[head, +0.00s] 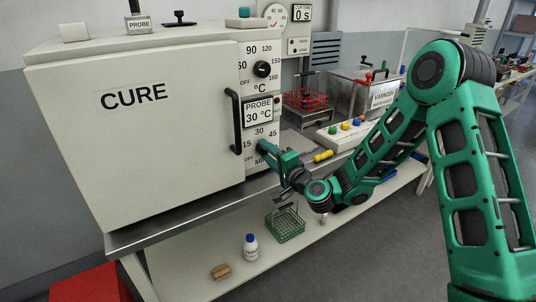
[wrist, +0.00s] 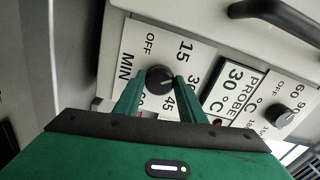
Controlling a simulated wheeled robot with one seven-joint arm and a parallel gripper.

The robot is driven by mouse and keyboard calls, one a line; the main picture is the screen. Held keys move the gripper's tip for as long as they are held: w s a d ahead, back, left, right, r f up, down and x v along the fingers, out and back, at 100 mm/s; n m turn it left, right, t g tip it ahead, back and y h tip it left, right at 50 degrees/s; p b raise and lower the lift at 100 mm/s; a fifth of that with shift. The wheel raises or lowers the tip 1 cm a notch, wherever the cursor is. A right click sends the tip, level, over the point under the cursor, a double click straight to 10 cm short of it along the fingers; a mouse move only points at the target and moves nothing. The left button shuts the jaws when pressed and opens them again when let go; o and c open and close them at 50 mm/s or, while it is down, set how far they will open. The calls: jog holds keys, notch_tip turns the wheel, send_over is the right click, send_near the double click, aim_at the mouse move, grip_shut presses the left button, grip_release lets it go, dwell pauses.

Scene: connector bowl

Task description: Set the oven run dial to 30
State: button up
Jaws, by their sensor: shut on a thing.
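The oven (head: 140,120), marked CURE, stands on a steel bench at the left in the head view. Its run dial (wrist: 159,77) is a black round knob on a white panel marked OFF, 15, 30, 45 and MIN, seen turned in the wrist view. My gripper (wrist: 158,90) is shut on the run dial, one green finger on either side of it. The dial's pointer is too small to read. In the head view my gripper (head: 264,148) is at the lower part of the control panel and hides the dial.
Above the run dial are the probe display (head: 258,115) reading 30 °C and the temperature dial (head: 262,69). The black door handle (head: 234,120) is just left of my gripper. A block with coloured knobs (head: 345,131) and a varnish tank (head: 370,92) stand to the right.

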jog(key=m, duration=0.5)
jog(key=shift+w+d+f+m, duration=0.1)
jog(key=shift+d+f+m, duration=0.05)
jog(key=shift+d+m, duration=0.15)
dwell(0.4)
jog(key=o, duration=1)
jog(key=shift+o, duration=0.2)
jog(key=shift+a, duration=0.15)
jog(key=v, duration=1)
jog(key=shift+d, duration=0.3)
